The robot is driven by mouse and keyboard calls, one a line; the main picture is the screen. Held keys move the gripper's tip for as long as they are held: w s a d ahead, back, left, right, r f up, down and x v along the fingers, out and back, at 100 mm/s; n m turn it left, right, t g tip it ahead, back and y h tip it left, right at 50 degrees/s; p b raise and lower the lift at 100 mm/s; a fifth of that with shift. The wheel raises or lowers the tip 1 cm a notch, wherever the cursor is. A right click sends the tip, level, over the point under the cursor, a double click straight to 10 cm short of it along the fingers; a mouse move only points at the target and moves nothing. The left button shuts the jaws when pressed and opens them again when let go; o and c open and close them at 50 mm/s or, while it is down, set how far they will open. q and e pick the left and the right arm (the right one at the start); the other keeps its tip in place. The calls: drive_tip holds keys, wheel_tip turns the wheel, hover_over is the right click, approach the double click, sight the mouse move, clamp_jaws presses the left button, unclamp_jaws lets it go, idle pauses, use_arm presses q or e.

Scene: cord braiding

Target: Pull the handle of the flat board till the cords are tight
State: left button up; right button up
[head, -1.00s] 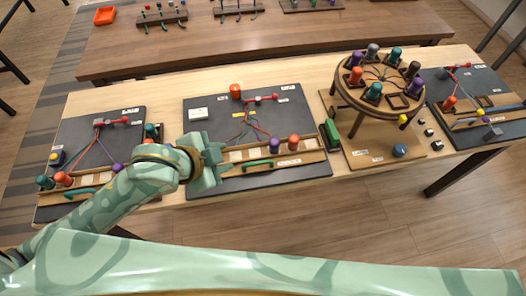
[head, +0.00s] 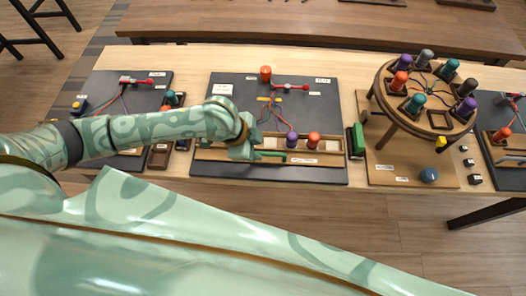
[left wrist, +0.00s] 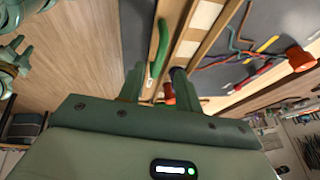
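The dark flat board (head: 232,172) lies in the middle of the table, with a wooden bar (head: 330,160) along its front. A green handle (head: 300,160) sits on that bar and also shows in the left wrist view (left wrist: 161,42). Red and blue cords (head: 277,112) run down the board towards a purple bobbin (head: 292,140) and an orange bobbin (head: 313,141). My left gripper (head: 250,153) is at the handle's left end. In the left wrist view its fingers (left wrist: 158,88) are apart, with the handle just beyond the gap.
A round braiding stand (head: 383,128) with several bobbins stands right of the board, with a green block (head: 356,141) between them. Other dark boards lie at the left (head: 150,98) and far right (head: 508,177). The floor in front is clear.

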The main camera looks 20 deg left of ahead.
sight(265, 153)
use_arm(q)
drive_tip(key=x, duration=0.3)
drive_tip(key=shift+f+b, duration=0.1)
drive_tip(key=shift+b, duration=0.3)
drive_tip(key=shift+w+d+f, duration=0.15)
drive_tip(key=shift+d+f, duration=0.05)
drive_tip(key=shift+f, duration=0.25)
use_arm(e)
drive_tip(key=shift+d+f, duration=0.4)
drive_tip(key=shift+f, duration=0.3)
